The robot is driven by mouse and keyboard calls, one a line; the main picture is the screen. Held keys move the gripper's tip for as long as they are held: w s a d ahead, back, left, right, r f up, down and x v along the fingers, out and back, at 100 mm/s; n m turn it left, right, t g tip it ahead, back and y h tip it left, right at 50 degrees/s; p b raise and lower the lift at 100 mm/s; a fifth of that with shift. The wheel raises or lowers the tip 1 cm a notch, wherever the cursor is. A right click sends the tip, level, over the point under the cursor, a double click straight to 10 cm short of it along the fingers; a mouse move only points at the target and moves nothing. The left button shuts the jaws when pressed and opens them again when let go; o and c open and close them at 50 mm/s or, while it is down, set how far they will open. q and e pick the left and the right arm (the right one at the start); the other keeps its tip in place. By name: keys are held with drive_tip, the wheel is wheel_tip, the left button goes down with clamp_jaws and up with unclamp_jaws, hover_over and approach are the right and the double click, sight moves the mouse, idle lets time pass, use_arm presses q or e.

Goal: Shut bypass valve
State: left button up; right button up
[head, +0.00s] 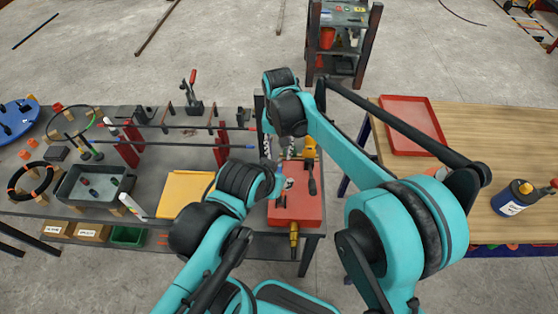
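A red base plate (296,211) lies at the right end of the dark bench, with a brass fitting (294,236) at its front edge. A yellow valve part (310,146) stands behind the plate, with a dark handle-like piece (312,181) below it. I cannot tell which part is the bypass valve's handle or how it is turned. My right gripper (289,150) hangs below its wrist, over the back of this assembly. My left gripper (277,184) is low at the plate's left side, mostly hidden by its own wrist. Finger openings and contact are too small to tell.
The dark bench (150,165) holds clamped rods, a yellow folder (185,192), a grey tray (92,187) and coiled rings. At right, a wooden table (490,140) carries a red tray (412,125) and a blue canister (514,198). A shelf rack (341,40) stands behind.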

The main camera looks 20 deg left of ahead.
wheel_tip(320, 180, up, 3)
drive_tip(key=shift+f, duration=0.2)
idle(0.4)
drive_tip(key=s+d+r+m+t+y+b, duration=0.1)
drive_tip(key=d+r+t, duration=0.15)
drive_tip(key=d, duration=0.95)
drive_tip(key=d+r+m+t, duration=0.1)
drive_tip(key=d+r, duration=0.2)
drive_tip(key=d, duration=0.9)
drive_tip(key=s+d+f+m+t, duration=0.1)
drive_tip(key=s+d+f+t, duration=0.1)
drive_tip(key=s+d, duration=0.3)
drive_tip(key=s+d+f+m+t+h+b, duration=0.1)
drive_tip(key=s+d+f, duration=0.2)
drive_tip(key=d, duration=0.8)
drive_tip(key=s, duration=0.2)
drive_tip(key=shift+s+d+f+t, duration=0.25)
drive_tip(key=shift+s+d+t, duration=0.1)
drive_tip(key=shift+s, duration=0.05)
